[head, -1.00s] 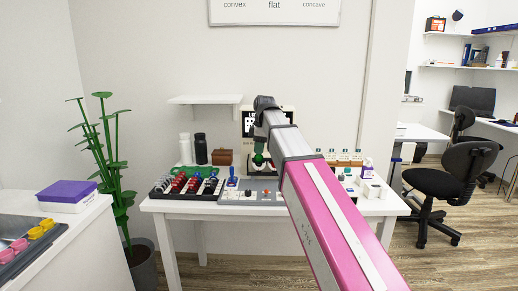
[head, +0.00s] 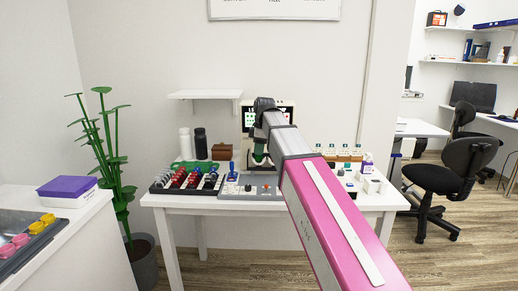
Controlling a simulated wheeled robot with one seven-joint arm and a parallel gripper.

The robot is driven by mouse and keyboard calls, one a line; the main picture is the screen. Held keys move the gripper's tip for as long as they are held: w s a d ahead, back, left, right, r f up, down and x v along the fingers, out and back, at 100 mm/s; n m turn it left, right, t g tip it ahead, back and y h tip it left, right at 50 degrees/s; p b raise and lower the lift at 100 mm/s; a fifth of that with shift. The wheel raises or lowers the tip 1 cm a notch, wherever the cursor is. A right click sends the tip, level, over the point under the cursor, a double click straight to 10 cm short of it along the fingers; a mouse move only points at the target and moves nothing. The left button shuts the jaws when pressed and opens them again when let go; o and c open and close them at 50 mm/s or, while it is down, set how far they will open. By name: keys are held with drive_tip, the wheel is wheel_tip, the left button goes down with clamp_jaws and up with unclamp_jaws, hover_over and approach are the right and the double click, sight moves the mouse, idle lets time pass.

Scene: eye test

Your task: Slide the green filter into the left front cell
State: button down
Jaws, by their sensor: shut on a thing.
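My gripper (head: 260,160) is at the far end of my pink and grey arm, above the grey console on the white table. It is small here and partly hidden by my arm. A small patch of green, which I take for the green filter (head: 258,149), shows at the jaws, and the gripper is shut on it. The front cells cannot be made out; the area behind the gripper is covered by my arm.
A black tray (head: 160,188) of red, blue and dark lenses lies left of the grey console (head: 238,193), which carries a blue joystick (head: 232,171). Bottles and a brown box stand behind. Small boxes and a purple-labelled bottle (head: 367,163) are at the right.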

drive_tip(key=shift+f, duration=0.1)
drive_tip(key=c, duration=1.2)
unclamp_jaws()
drive_tip(key=shift+o, duration=0.2)
wheel_tip(320, 180, up, 11)
drive_tip(key=d, duration=0.1)
drive_tip(key=shift+d+f, duration=0.15)
drive_tip(key=shift+w, duration=0.1)
